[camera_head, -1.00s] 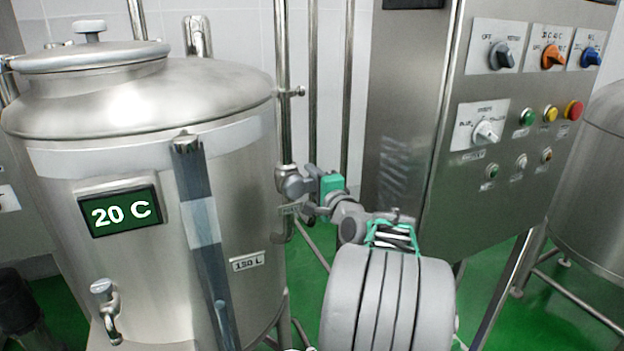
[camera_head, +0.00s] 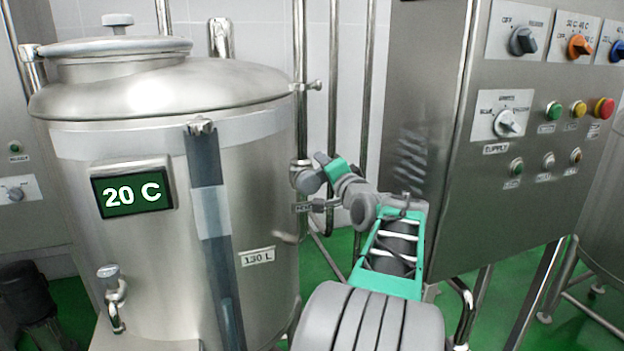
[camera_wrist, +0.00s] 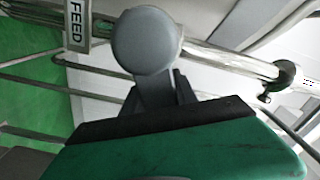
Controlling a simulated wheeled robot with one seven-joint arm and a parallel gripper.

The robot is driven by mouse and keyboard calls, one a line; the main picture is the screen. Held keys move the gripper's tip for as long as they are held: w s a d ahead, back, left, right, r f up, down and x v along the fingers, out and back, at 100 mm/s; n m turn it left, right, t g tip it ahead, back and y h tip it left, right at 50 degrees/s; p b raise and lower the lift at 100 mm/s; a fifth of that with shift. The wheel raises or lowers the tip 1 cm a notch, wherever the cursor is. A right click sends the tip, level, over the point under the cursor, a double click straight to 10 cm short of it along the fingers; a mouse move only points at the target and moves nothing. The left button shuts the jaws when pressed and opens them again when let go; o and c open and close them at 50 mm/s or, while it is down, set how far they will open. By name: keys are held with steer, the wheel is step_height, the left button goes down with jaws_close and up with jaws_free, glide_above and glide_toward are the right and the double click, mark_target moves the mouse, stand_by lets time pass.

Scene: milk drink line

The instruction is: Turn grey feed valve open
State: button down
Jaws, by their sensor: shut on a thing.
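The grey feed valve (camera_head: 306,181) sits on the vertical pipe at the right side of the steel tank (camera_head: 150,100). In the wrist view its round grey body (camera_wrist: 146,40) is at top centre, with a grey lever reaching down towards my gripper. My gripper (camera_head: 321,164), green with dark fingers, is at the valve from the right and tilted. In the wrist view my gripper (camera_wrist: 158,92) is shut on the lever; the fingers partly hide it. A FEED label (camera_wrist: 76,26) is left of the valve.
The tank shows a 20 C display (camera_head: 131,193) and a volume label (camera_head: 257,256). A control cabinet (camera_head: 450,200) with knobs and buttons stands close to the right of my arm. Thin vertical pipes (camera_head: 330,100) rise behind the valve. Green floor (camera_head: 340,250) shows between.

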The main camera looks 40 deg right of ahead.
steer(key=shift+n, duration=0.3)
steer(key=c, duration=1)
jaws_free()
steer(key=shift+r, duration=0.1)
steer(key=shift+o, duration=0.2)
steer(key=b+v, duration=0.2)
steer(key=v, duration=0.6)
